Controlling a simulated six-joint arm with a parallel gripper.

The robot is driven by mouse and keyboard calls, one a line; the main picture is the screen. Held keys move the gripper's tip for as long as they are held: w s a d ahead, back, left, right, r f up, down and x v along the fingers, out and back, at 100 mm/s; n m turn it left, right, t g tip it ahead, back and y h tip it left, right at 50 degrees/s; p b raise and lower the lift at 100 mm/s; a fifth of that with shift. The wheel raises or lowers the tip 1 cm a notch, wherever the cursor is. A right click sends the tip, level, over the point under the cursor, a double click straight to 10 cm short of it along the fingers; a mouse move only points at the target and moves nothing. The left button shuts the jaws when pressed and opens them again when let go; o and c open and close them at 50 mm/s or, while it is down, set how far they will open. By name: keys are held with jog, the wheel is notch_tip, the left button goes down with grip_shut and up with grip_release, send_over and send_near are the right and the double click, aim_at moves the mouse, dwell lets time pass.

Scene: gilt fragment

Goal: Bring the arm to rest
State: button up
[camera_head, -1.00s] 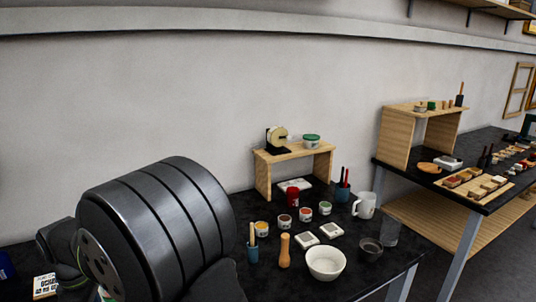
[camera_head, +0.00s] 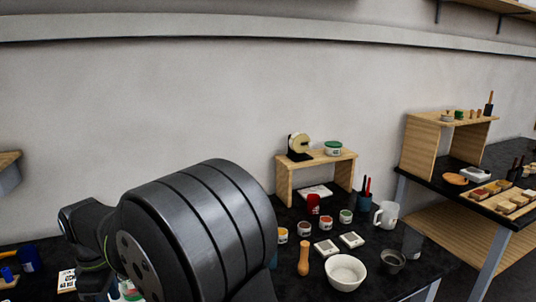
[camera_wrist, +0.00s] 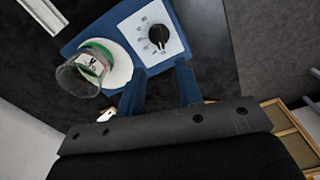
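In the head view my arm (camera_head: 198,232) fills the lower left as a large dark rounded link; my gripper is out of sight there. In the wrist view my gripper (camera_wrist: 161,82) shows as a dark bar with two blue fingers, set apart with nothing seen held between them. A blue device (camera_wrist: 85,38) with a white dial panel (camera_wrist: 151,36) and black knob lies beyond the fingertips. A clear glass vessel (camera_wrist: 80,80) is at the device's pale round top. Whether the fingers touch the device I cannot tell.
A dark table right of my arm holds a white bowl (camera_head: 345,272), a wooden-handled tool (camera_head: 303,258), small jars (camera_head: 305,229), a white mug (camera_head: 386,214) and a wooden riser (camera_head: 316,158). Another table with a wooden shelf (camera_head: 421,145) stands farther right.

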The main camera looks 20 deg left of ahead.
notch_tip(320, 180, down, 10)
jog(key=shift+r, duration=0.25)
jog(key=m, duration=0.6)
jog(key=shift+w, duration=0.15)
jog(key=m, duration=0.6)
jog(key=shift+w+r, duration=0.1)
jog(key=shift+w, duration=0.05)
jog(key=shift+r, duration=0.95)
jog(key=o, duration=0.5)
notch_tip(320, 180, up, 15)
jog(key=m, duration=0.9)
jog(key=f, duration=1.7)
jog(key=shift+s+d, duration=0.3)
jog(key=shift+s, duration=0.1)
